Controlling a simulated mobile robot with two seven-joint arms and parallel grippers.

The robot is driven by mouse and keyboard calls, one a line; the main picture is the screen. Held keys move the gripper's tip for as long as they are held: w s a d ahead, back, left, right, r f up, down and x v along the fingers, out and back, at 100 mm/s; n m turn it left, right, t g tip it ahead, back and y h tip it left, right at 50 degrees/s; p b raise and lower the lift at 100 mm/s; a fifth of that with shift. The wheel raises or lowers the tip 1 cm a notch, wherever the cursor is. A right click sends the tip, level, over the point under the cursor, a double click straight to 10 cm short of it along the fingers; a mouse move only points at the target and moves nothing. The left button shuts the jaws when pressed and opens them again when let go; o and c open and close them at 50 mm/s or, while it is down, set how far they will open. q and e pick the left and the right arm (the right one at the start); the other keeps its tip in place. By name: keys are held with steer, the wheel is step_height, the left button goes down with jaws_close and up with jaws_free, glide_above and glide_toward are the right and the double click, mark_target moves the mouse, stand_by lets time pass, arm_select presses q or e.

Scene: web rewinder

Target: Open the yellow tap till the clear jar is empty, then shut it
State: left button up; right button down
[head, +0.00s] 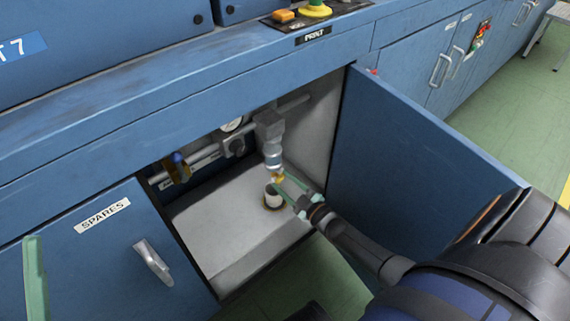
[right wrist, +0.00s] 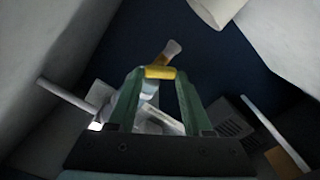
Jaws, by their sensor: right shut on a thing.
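The clear jar (head: 274,158) hangs below a grey pipe fitting inside the open cabinet. Its liquid level is too small to read. The yellow tap (head: 279,176) is at the jar's bottom end; the right wrist view shows a yellow bar (right wrist: 160,72) between my fingertips. My right gripper (head: 285,183) is shut on the tap, its green fingers coming from the lower right. The jar shows partly behind the fingers in the wrist view (right wrist: 150,92). A pale cup (head: 272,197) stands below the tap. One green finger of my left gripper (head: 35,280) shows at the left edge.
The SPARES door (head: 95,250) is at the left. The light cabinet floor (head: 215,225) is clear left of the cup.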

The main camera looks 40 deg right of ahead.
stand_by(0.5)
steer(key=shift+c, duration=1.6)
jaws_free()
steer(key=shift+s, duration=0.1)
steer(key=shift+s+p, duration=0.3)
steer(key=shift+s, duration=0.1)
steer(key=s+p, duration=0.3)
steer(key=s, duration=0.8)
steer(key=shift+s+d, duration=0.25)
steer(key=shift+d, duration=0.2)
